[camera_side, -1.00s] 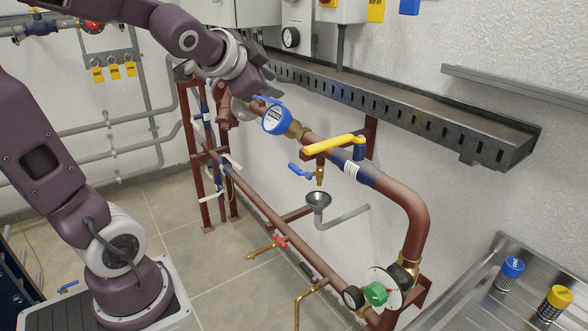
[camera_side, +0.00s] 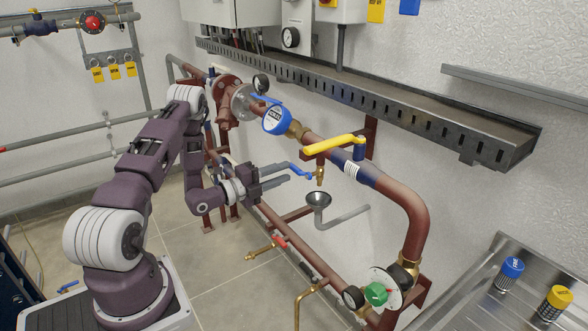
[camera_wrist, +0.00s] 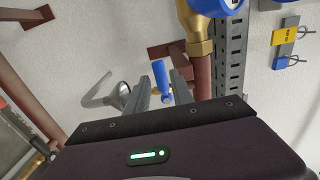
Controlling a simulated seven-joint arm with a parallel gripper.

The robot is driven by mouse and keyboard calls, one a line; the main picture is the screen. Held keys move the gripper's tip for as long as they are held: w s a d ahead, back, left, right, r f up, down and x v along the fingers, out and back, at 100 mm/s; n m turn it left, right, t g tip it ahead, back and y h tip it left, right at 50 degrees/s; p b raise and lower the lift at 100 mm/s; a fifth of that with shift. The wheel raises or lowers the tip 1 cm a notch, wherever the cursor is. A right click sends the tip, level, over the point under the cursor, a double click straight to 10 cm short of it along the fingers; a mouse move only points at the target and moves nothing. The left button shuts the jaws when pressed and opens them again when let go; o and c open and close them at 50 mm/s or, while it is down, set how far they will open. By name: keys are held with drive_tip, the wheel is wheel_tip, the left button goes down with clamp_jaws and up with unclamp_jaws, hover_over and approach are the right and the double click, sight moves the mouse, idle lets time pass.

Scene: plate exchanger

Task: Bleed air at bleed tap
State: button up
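The bleed tap is a small brass tap (camera_side: 320,175) with a blue lever (camera_side: 301,170), on the underside of the red-brown pipe. The lever points left in the side view, toward my gripper (camera_side: 286,173). A grey funnel (camera_side: 318,199) sits just below the tap's outlet. In the wrist view the blue lever (camera_wrist: 160,76) shows in the gap between the two fingers of my gripper (camera_wrist: 161,80), with space on both sides. My gripper is open and empty, its fingertips close to the lever's end. The brass body is partly hidden there.
A larger yellow-handled valve (camera_side: 335,145) is above the tap, and a blue meter (camera_side: 277,120) is on the pipe to the left. A lower pipe (camera_side: 290,232) with a red-handled tap (camera_side: 279,242) runs below. A slotted cable tray (camera_side: 400,105) runs along the wall.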

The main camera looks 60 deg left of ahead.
sight(292, 169)
drive_tip(key=w, duration=0.4)
drive_tip(key=shift+w, duration=0.35)
clamp_jaws()
idle(1.0)
